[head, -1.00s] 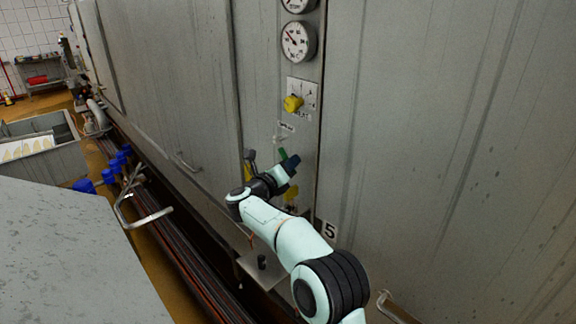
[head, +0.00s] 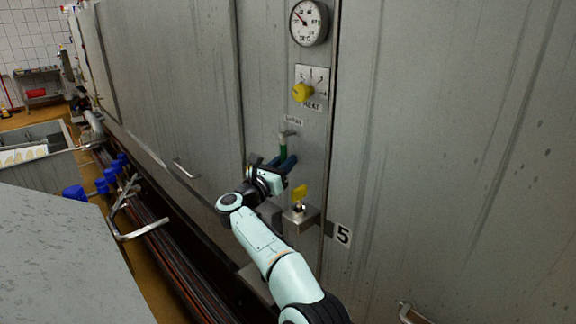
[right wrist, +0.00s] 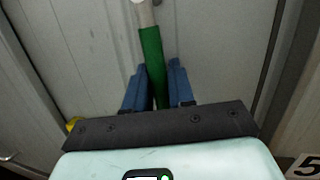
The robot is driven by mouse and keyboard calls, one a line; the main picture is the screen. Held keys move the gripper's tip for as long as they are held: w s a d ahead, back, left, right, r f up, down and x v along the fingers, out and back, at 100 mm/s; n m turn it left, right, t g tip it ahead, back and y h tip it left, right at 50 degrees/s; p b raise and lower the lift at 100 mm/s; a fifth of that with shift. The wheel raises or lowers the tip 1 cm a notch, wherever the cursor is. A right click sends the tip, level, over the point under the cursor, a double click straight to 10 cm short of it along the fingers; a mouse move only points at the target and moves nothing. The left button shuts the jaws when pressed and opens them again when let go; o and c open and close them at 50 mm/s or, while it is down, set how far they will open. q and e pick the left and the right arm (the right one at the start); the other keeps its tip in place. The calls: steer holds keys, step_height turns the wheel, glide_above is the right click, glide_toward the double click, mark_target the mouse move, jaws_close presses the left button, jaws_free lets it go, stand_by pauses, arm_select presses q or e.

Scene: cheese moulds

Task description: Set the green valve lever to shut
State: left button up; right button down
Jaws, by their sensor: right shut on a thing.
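The green valve lever (head: 283,148) is on the grey cabinet's narrow panel, below a small label. It hangs down from its pale pivot. My right gripper (head: 276,161) is at the lever's lower part, with its blue fingers on either side. In the right wrist view the green lever (right wrist: 151,52) runs down between the blue fingers of my right gripper (right wrist: 157,78), which is shut on it. The lever's lower end is hidden by the gripper. My left gripper is not in view.
A yellow knob (head: 302,92) and a round gauge (head: 309,22) are above the lever. A yellow handle (head: 300,191) on a small metal box is just below my gripper. Pipes with blue valve handles (head: 102,186) run along the left.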

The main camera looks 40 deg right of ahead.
steer(key=shift+w+r+m, duration=0.15)
steer(key=shift+w+m, duration=0.1)
steer(key=shift+m, duration=0.35)
steer(key=c, duration=1.3)
jaws_free()
steer(key=shift+w, duration=0.1)
steer(key=shift+c, duration=0.2)
steer(key=b+v, duration=0.5)
steer(key=v, duration=0.8)
steer(key=shift+a+b, duration=0.3)
